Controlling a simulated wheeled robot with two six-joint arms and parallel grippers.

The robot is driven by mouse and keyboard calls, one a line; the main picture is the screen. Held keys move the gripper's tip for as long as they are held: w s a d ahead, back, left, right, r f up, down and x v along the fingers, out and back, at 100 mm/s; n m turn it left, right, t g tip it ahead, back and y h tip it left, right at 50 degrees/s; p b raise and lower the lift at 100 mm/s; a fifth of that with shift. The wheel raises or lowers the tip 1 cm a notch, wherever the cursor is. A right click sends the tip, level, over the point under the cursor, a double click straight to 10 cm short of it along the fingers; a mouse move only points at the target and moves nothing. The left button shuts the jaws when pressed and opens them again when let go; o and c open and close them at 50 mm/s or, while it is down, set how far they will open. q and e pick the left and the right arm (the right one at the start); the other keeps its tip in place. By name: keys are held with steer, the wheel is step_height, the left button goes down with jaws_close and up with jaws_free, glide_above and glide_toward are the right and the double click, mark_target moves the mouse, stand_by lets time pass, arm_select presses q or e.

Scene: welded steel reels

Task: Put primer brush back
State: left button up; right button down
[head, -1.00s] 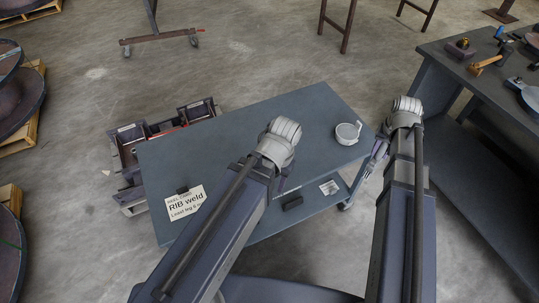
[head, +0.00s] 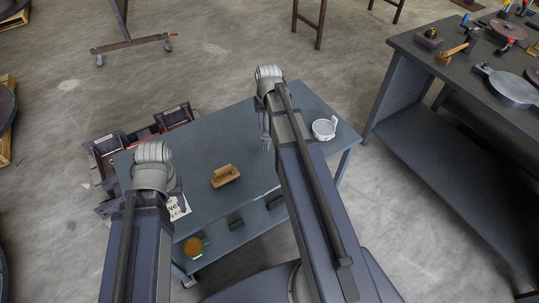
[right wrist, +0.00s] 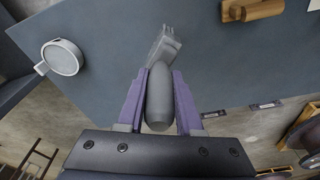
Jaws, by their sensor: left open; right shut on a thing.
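My right gripper (right wrist: 158,95) is shut on a grey tool with a rounded handle (right wrist: 159,98) and a flat, broad end, which looks like the primer brush. It is held above the blue-grey table (head: 205,140). In the head view my right gripper (head: 266,132) is over the table's middle-right, left of a white round pot with a handle (head: 324,130). The pot also shows at the left of the right wrist view (right wrist: 62,58). My left gripper (head: 178,192) is open, mostly hidden by its arm, near the table's left end.
A wooden-handled block (head: 225,176) lies on the table between my arms. A white lettered card (head: 178,208) is partly hidden near my left gripper. Dark bins (head: 104,150) stand beyond the table's left end. A tool-covered workbench (head: 455,80) is at the right.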

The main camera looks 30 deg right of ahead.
steer(key=d, duration=0.5)
step_height(320, 180, down, 10)
steer(key=b, duration=0.9)
steer(key=shift+r+b, duration=0.25)
steer(key=shift+b, duration=0.15)
steer(key=shift+f, duration=0.15)
steer(key=c, duration=0.6)
jaws_free()
steer(key=shift+o, duration=0.2)
step_height(320, 180, up, 12)
steer(key=s+p, duration=0.1)
steer(key=p, duration=1.1)
steer(key=shift+s+a, duration=0.35)
steer(key=shift+s, duration=0.05)
